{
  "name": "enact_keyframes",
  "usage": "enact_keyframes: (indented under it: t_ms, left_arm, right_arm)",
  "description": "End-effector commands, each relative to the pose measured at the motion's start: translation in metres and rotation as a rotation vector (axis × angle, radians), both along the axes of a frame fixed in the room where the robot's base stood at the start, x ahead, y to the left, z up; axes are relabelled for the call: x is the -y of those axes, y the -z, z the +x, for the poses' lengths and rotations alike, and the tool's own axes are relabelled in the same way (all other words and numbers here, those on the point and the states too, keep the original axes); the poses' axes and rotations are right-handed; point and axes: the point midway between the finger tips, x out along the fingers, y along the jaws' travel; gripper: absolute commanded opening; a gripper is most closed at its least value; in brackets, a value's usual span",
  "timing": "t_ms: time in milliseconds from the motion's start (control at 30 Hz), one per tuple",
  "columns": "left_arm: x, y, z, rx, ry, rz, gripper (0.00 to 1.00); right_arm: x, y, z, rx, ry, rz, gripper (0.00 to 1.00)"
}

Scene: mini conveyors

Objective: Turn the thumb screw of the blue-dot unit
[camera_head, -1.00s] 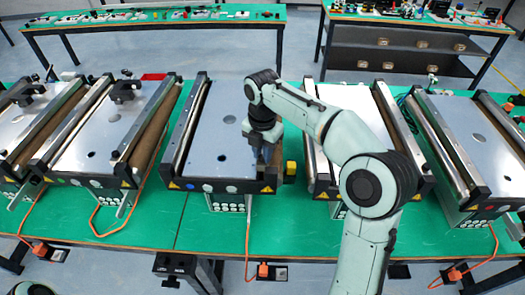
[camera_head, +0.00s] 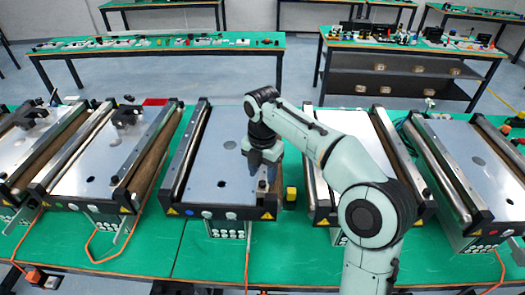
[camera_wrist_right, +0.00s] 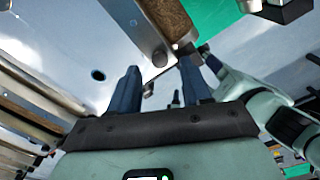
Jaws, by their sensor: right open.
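The middle conveyor unit (camera_head: 222,150) has a pale metal bed and a dark front bar with a small bluish dot (camera_head: 207,214). My right gripper (camera_head: 263,181) is over the front right corner of this unit, pointing down. In the right wrist view, its two dark blue fingers (camera_wrist_right: 160,68) are apart with no object gripped. A round silver screw-like end (camera_wrist_right: 159,58) on a metal side bar shows between and beyond the fingertips. I cannot tell if it is the thumb screw, which the gripper hides in the head view. My left gripper is not in view.
Similar conveyor units stand on both sides, including one at the left (camera_head: 100,165) and one at the right (camera_head: 470,165). A yellow block (camera_head: 291,194) sits just right of my gripper. Orange cables hang in front. The green table (camera_head: 150,262) is mostly bare along the front.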

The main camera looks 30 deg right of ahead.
Motion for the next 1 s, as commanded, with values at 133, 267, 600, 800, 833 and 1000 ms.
enact_keyframes:
  t_ms: [133,267,600,800,833,1000]
  left_arm:
    - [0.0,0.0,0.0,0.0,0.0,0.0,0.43]
    - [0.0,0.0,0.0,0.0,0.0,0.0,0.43]
    - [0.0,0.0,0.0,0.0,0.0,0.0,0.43]
    - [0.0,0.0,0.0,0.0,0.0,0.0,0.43]
    - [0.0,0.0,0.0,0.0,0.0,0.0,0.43]
    - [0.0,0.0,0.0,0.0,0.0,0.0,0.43]
  right_arm:
    - [-0.001,-0.036,0.001,0.008,-0.002,0.001,0.48]
    - [-0.001,-0.062,0.001,0.005,-0.003,0.002,0.48]
    - [-0.001,-0.101,0.001,0.003,-0.003,0.001,0.48]
    - [0.0,-0.107,0.0,0.001,-0.001,0.0,0.48]
    - [0.0,-0.107,0.0,0.001,-0.001,-0.001,0.48]
    - [0.0,-0.107,0.0,0.001,-0.001,-0.001,0.48]
